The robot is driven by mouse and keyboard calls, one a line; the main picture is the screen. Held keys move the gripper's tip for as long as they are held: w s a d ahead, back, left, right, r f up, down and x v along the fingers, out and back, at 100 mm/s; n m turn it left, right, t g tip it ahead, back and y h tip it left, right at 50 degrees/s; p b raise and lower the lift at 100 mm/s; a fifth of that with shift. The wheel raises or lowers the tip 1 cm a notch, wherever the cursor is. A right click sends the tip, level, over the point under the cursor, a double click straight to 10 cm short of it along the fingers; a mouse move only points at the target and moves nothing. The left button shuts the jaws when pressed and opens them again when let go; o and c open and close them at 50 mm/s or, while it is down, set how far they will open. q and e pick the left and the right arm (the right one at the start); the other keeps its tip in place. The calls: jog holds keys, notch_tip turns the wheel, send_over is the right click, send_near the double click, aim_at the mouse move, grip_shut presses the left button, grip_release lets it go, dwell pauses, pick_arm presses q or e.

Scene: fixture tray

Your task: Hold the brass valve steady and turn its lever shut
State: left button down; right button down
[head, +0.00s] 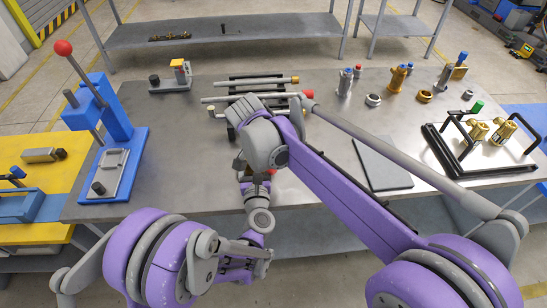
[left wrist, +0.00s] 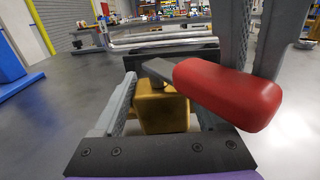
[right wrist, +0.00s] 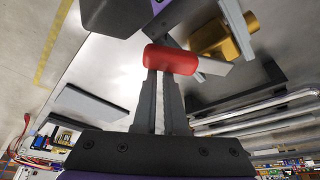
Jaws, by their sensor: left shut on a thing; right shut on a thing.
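The brass valve (left wrist: 165,112) sits between the fingers of my left gripper (left wrist: 163,100), which is shut on its body. The lever's grey bar (left wrist: 157,70) crosses above the body and ends in a red grip (left wrist: 228,95), pointing right and towards the camera, at an angle to the body. My right gripper (right wrist: 160,78) is shut on the red grip, which also shows in the right wrist view (right wrist: 170,59). The brass body shows beyond it there (right wrist: 212,38). In the head view my arms hide most of the valve and both fingertips.
Long metal rods (head: 265,81) lie on a rack just behind the valve. A blue press (head: 105,125) stands at left. A grey plate (head: 382,163) lies right of my arms. A black-framed tray (head: 450,167) with brass parts is at far right. Several fittings stand at back right.

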jog(key=shift+s+a+f, duration=0.25)
jog(key=shift+s+a, duration=0.2)
jog(key=shift+a, duration=0.3)
jog(key=shift+w+a, duration=0.2)
jog(key=shift+w, duration=0.65)
jog(key=shift+w+d, duration=0.1)
jog(key=shift+w, duration=0.05)
jog(key=w+d, duration=0.2)
jog(key=d, duration=0.2)
jog(key=v, duration=1)
jog(key=shift+w+d+r, duration=0.2)
jog(key=shift+w+r, duration=0.05)
jog(key=shift+w, duration=0.15)
dwell(1.1)
